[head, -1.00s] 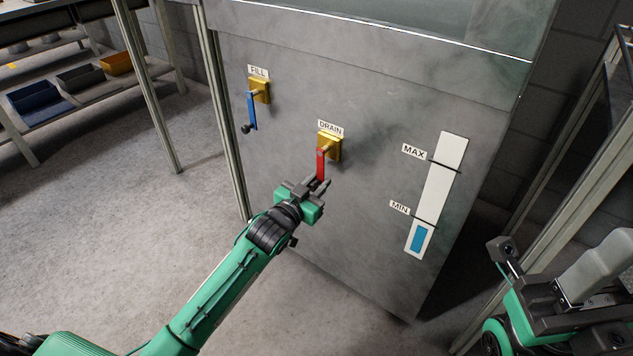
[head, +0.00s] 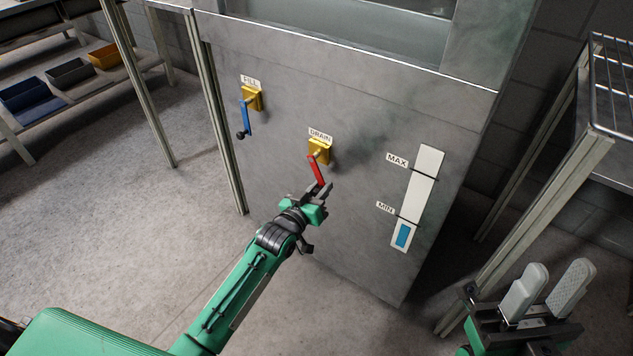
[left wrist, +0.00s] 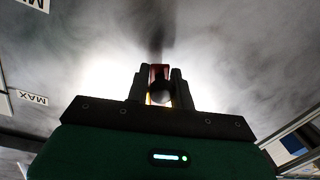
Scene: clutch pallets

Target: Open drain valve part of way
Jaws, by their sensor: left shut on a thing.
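The drain valve is a yellow block (head: 319,151) with a red lever (head: 316,171) on the grey tank front, under a DRAIN label (head: 320,135). The lever hangs down, tilted with its lower end to the right. My left gripper (head: 322,194) is shut on the lever's lower end. In the left wrist view, the red lever (left wrist: 159,72) and its dark round knob (left wrist: 160,93) sit between the fingers. My right gripper (head: 546,292) is at the lower right, its pale fingers apart and empty, away from the tank.
A FILL valve with a blue lever (head: 246,119) hangs at the left of the tank. A level gauge (head: 422,178) at the right shows blue near the MIN label. A metal rack (head: 552,185) stands on the right. Bins (head: 69,73) sit on a shelf at the left.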

